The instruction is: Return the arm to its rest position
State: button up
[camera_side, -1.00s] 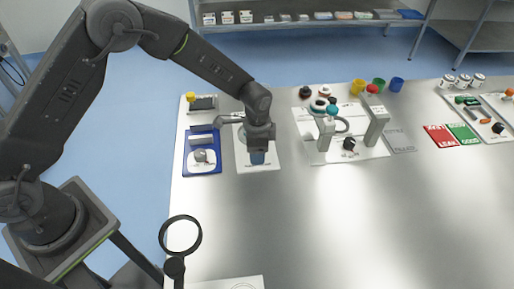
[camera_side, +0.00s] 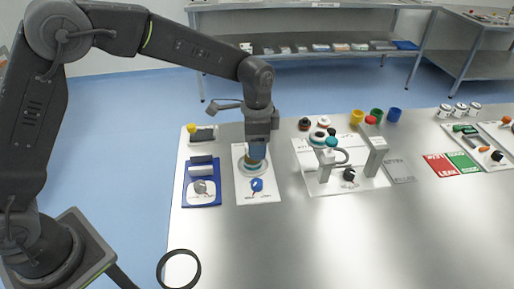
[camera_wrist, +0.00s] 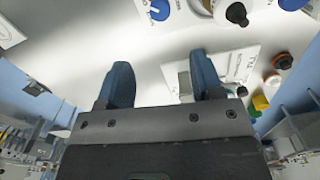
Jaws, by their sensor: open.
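My gripper (camera_side: 257,150) hangs from my arm above the white plate (camera_side: 262,196) with the blue knob (camera_side: 256,184). In the side view its blue fingers overlap a round fixture on that plate, and I cannot tell the exact gap there. In the wrist view my gripper (camera_wrist: 160,85) shows two blue fingers spread apart with nothing between them. The blue knob also shows in the wrist view (camera_wrist: 159,10) near the top.
A blue tray (camera_side: 202,202) lies left of the plate. Right of it is a white board with grey posts (camera_side: 374,157). Coloured cups (camera_side: 376,115) stand behind. Red and green cards (camera_side: 440,164) lie further right. The front of the metal table (camera_side: 330,240) is clear.

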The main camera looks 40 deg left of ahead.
jog(key=shift+r, duration=0.1)
jog(key=s+a+r+n+t, duration=0.35)
jog(key=s+a+r, duration=0.35)
jog(key=s+r, duration=0.4)
jog(key=s+a+r+n+t, duration=0.1)
jog(key=s+a+n, duration=0.1)
jog(key=s, duration=0.5)
jog(key=s+a+r+n+t, duration=0.1)
jog(key=s+a+n, duration=0.1)
jog(key=s+n, duration=0.2)
jog(key=s, duration=0.3)
jog(key=shift+s+a+r+n, duration=0.15)
jog(key=shift+s+a+n, duration=0.1)
jog(key=shift+a+n, duration=0.1)
